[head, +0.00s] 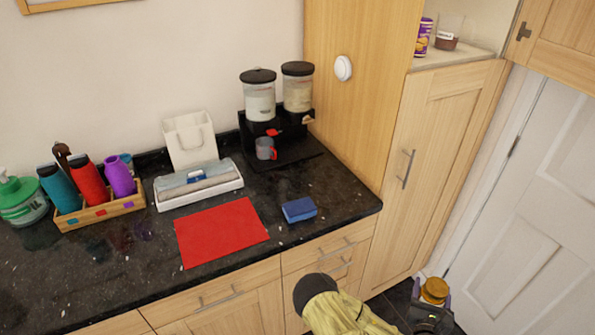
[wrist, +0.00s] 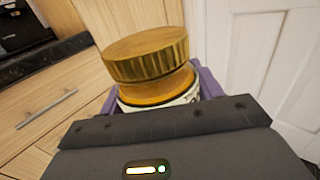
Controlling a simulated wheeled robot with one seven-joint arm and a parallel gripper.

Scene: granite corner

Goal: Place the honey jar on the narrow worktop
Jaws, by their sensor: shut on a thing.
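The honey jar (head: 434,290) has a ribbed gold lid and is low at the right in the head view. In the wrist view the jar (wrist: 148,66) fills the middle, with its amber neck and a bit of pale label below the lid. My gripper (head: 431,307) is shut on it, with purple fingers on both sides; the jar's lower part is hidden. The jar is in front of the cabinets, apart from any surface. The black speckled worktop (head: 335,205) is to the left. A pale ledge (head: 455,58) in a niche is at the upper right; I cannot tell which is the narrow worktop.
The ledge holds a purple can (head: 424,38) and a glass (head: 449,32). The black worktop holds a red mat (head: 220,232), a blue sponge (head: 298,210), a dispenser stand (head: 275,140) and a bottle caddy (head: 100,212). Its front right corner is bare. A white door (head: 535,200) stands right.

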